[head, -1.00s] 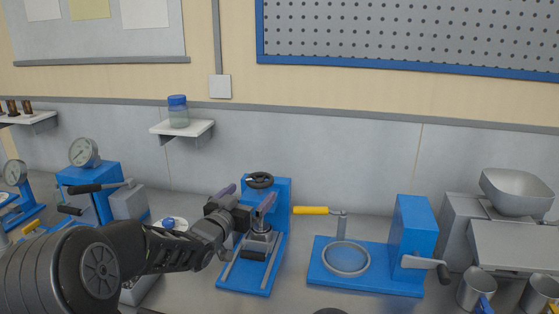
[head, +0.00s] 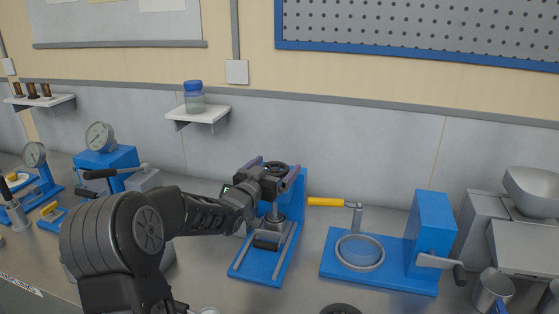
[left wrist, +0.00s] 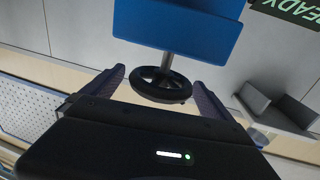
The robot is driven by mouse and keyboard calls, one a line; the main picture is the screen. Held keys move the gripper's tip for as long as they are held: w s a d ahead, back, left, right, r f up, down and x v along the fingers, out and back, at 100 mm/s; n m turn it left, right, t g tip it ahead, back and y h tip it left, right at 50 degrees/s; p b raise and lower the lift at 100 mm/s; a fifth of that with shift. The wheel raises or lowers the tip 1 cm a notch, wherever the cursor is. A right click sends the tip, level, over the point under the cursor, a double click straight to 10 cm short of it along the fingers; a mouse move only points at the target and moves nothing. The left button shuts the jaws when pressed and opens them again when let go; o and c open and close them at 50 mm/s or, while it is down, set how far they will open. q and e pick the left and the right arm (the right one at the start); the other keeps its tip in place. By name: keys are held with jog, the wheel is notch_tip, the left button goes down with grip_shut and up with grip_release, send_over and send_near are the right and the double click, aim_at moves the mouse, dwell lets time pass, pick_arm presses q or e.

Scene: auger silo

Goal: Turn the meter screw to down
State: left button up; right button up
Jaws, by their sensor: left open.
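A black handwheel (head: 275,168) sits at the top of a blue stand (head: 298,192) at mid-table; I cannot tell for sure that it is the meter screw. My left gripper (head: 274,169) is open at the height of this wheel. In the left wrist view the wheel (left wrist: 160,97) lies between the two spread fingers of my left gripper (left wrist: 158,78), with a visible gap on each side. Its shaft runs to the blue body (left wrist: 180,30). The arm hides part of the stand in the head view. My right gripper is not in view.
A gauge press (head: 105,150) stands left. A jar (head: 194,98) sits on a wall shelf (head: 200,115). Bare table lies in front of the middle stand.

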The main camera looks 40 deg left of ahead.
pick_arm(q)
jog(key=shift+w+a, duration=0.15)
jog(key=shift+w, duration=0.55)
jog(key=shift+w+a, duration=0.1)
jog(key=shift+w, duration=0.6)
jog(key=shift+c, duration=0.6)
